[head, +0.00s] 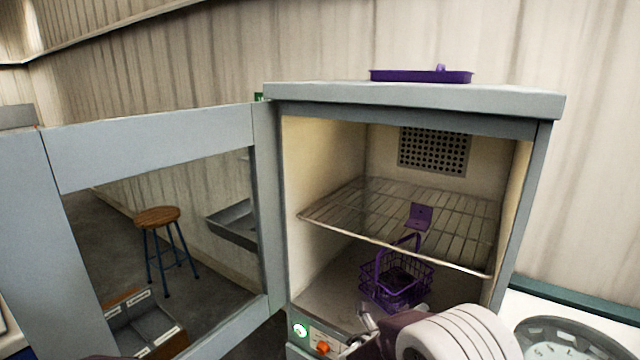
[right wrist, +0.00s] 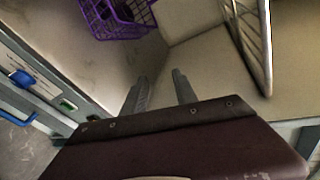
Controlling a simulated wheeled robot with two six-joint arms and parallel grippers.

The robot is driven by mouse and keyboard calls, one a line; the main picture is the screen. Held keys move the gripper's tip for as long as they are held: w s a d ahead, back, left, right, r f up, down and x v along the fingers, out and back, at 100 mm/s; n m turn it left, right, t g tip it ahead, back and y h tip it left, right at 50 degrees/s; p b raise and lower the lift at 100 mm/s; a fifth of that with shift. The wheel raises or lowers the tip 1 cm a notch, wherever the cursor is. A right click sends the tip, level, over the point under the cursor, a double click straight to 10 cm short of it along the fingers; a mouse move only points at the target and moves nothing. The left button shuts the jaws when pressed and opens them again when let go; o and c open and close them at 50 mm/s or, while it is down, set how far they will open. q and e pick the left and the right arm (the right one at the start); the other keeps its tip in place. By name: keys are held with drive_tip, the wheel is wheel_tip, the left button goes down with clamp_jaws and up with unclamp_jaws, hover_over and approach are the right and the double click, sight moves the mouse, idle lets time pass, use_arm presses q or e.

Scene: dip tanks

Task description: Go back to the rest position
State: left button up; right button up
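My right gripper (head: 392,312) is at the front opening of the grey cabinet (head: 415,96), low down. In the right wrist view its two fingers (right wrist: 158,82) are apart with nothing between them. A purple wire basket (head: 397,284) stands on the cabinet floor under the rack, just beyond the gripper and apart from it. The basket also shows at the top of the right wrist view (right wrist: 118,20). A purple tag or handle plate (head: 420,217) rises above the basket. My left gripper is not in view.
The cabinet door (head: 155,140) stands wide open to the left. A wire rack (head: 400,222) crosses the cabinet above the basket. A purple tray (head: 420,76) lies on the cabinet top. A stool (head: 157,216) and a compartment box (head: 145,325) show through the door window. A round dial (head: 575,338) is at lower right.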

drive_tip(key=s+d+f+m+g+y, duration=0.2)
drive_tip(key=s+f+m+g, duration=0.3)
drive_tip(key=s+m, duration=0.55)
drive_tip(key=s+d+f+m+g+y, duration=0.15)
drive_tip(key=s+f+m+g, duration=0.25)
drive_tip(key=s+m, duration=0.65)
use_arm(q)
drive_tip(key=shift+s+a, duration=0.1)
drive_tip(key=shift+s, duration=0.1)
use_arm(e)
drive_tip(key=s+a+m+y, duration=0.1)
drive_tip(key=a+m+y, duration=0.2)
drive_tip(key=m, duration=0.8)
drive_tip(key=s+a+f+m+y, duration=0.1)
drive_tip(key=a+m, duration=0.4)
drive_tip(key=m, duration=0.5)
drive_tip(key=shift+s+a+f+m+y, duration=0.3)
drive_tip(key=shift+s+m+y, duration=0.1)
drive_tip(key=shift+s+y, duration=0.55)
drive_tip(key=shift+w, duration=0.1)
